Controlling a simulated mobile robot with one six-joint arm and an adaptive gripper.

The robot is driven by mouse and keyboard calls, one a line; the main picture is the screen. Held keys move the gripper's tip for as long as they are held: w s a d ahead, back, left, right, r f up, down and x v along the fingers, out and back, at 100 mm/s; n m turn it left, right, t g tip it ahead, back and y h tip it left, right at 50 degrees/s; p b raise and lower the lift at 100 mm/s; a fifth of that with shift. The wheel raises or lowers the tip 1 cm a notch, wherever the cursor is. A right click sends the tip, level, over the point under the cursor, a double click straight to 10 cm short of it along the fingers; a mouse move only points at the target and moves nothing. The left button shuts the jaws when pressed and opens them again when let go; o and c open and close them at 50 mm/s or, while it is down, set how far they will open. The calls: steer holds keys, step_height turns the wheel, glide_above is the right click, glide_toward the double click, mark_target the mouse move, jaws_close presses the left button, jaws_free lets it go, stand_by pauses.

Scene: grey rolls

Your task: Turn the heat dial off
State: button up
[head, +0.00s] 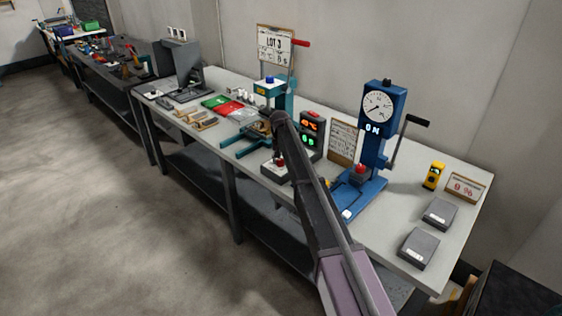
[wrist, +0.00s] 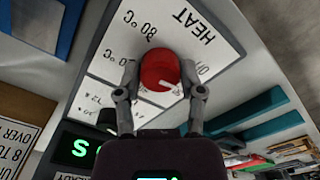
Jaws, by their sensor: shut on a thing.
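The heat dial (wrist: 158,62) is a round red knob with a white pointer line, on a white panel (wrist: 108,68) in the wrist view. The panel's print reads HEAT, OFF and temperatures in °C, turned nearly upside down. The pointer line runs to the right and slightly down, a little below the word OFF. My gripper (wrist: 160,74) is shut on the dial, one finger on each side. In the head view my arm covers part of this spot; a small red top (head: 280,161) shows on a low box beside it.
A display (head: 311,127) with red and green digits stands just right of the arm. A blue press with a round gauge (head: 377,107) stands further right. Teal bars (wrist: 258,124) lie close by my gripper. Grey boxes (head: 417,248) sit at the bench's right end.

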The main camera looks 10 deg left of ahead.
steer(key=shift+s+n, duration=0.1)
steer(key=shift+n, duration=2.1)
steer(key=o, duration=1.2)
steer(key=shift+c, duration=0.2)
steer(key=shift+r, duration=0.1)
